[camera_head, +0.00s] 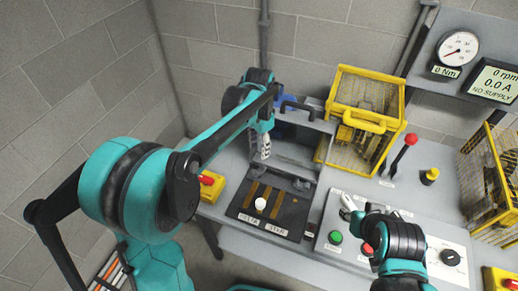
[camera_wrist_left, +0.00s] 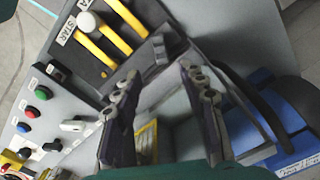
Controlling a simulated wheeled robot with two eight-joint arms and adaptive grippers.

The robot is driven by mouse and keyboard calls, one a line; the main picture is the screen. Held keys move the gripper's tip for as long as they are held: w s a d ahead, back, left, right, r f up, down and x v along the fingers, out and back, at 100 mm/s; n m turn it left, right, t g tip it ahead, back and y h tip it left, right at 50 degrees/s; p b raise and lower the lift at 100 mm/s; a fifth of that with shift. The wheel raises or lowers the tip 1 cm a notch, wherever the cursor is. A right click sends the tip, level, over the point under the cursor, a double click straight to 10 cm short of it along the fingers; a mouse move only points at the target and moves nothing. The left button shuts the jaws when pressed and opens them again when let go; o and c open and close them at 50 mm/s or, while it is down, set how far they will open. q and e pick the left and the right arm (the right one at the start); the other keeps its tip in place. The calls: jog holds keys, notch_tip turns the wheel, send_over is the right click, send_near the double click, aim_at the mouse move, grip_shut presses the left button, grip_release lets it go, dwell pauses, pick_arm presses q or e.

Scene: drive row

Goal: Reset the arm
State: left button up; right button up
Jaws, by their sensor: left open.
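My left arm reaches in from the left in the head view, bent at a large teal and black joint. Its gripper (camera_head: 262,150) points down above the back edge of the black switch board (camera_head: 243,209). In the left wrist view the gripper (camera_wrist_left: 158,78) has its two dark fingers well apart, with nothing between them. The white knob (camera_head: 260,204) of the board stands apart from the fingers; it also shows in the left wrist view (camera_wrist_left: 88,22). My right arm shows at the lower right of the head view, over the button panel; its gripper cannot be made out.
A yellow mesh cage (camera_head: 366,118) stands behind and right of the left gripper. A red-knobbed lever (camera_head: 403,153) stands beside it. The button panel (camera_head: 322,248) has a green button (camera_head: 335,237) and a white handle (camera_head: 347,203). A blue object (camera_wrist_left: 272,118) lies right of the fingers.

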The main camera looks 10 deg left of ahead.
dwell(0.3)
pick_arm(q)
jog(key=s+a+r+n+t, duration=0.1)
jog(key=s+a+n+t, duration=0.2)
jog(key=s, duration=0.7)
jog(key=s+a+r+n+t, duration=0.1)
jog(key=s+a+n+t, duration=0.2)
jog(key=s, duration=0.6)
jog(key=shift+s+a+n+t, duration=0.3)
jog(key=shift+n+t, duration=0.3)
jog(key=shift+n, duration=0.6)
